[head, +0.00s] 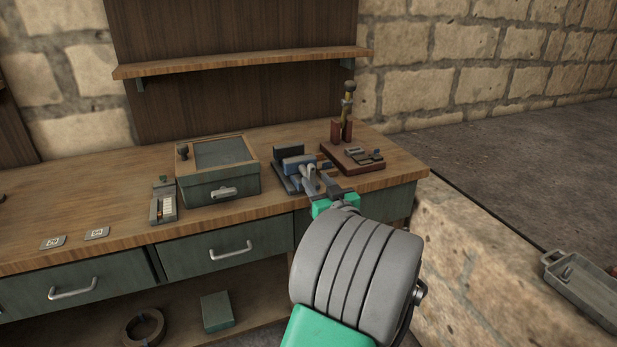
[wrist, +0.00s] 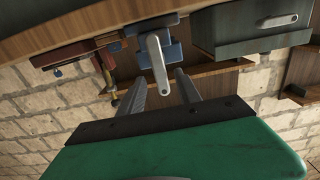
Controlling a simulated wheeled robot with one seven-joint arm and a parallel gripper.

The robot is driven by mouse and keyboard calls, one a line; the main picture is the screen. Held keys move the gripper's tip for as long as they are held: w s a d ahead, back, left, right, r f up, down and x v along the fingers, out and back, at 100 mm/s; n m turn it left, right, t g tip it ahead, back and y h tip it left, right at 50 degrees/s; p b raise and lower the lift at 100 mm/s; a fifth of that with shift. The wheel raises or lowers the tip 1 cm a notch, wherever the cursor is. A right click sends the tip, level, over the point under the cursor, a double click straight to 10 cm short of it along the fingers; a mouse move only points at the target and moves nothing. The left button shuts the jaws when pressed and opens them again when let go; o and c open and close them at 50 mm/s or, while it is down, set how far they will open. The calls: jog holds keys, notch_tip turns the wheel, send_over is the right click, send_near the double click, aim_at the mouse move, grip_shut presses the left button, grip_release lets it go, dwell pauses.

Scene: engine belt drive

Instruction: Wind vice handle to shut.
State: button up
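The vice (head: 297,163), with blue-grey jaws, stands near the front edge of the workbench, left of a red-brown stand. Its light grey handle (wrist: 156,58) shows in the wrist view, pointing down towards my gripper, with the vice body (wrist: 174,52) behind it. My gripper (head: 324,186) is at the vice's front, partly covering it in the head view. In the wrist view my gripper (wrist: 160,76) is open, with one finger on each side of the handle's lower end. Gaps show between handle and fingers. I cannot tell how wide the jaws stand apart.
A green-grey box (head: 222,187) with a glass-like lid stands left of the vice. The red-brown stand (head: 340,155) with an upright brass-coloured part is close on the right. A shelf (head: 245,62) hangs above. Drawers (head: 225,248) lie below the bench top. The bench's left part is mostly clear.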

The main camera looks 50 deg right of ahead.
aim_at(308, 172)
jog(key=x, duration=0.6)
jog(key=shift+p, duration=0.3)
jog(key=shift+c, duration=0.6)
grip_shut()
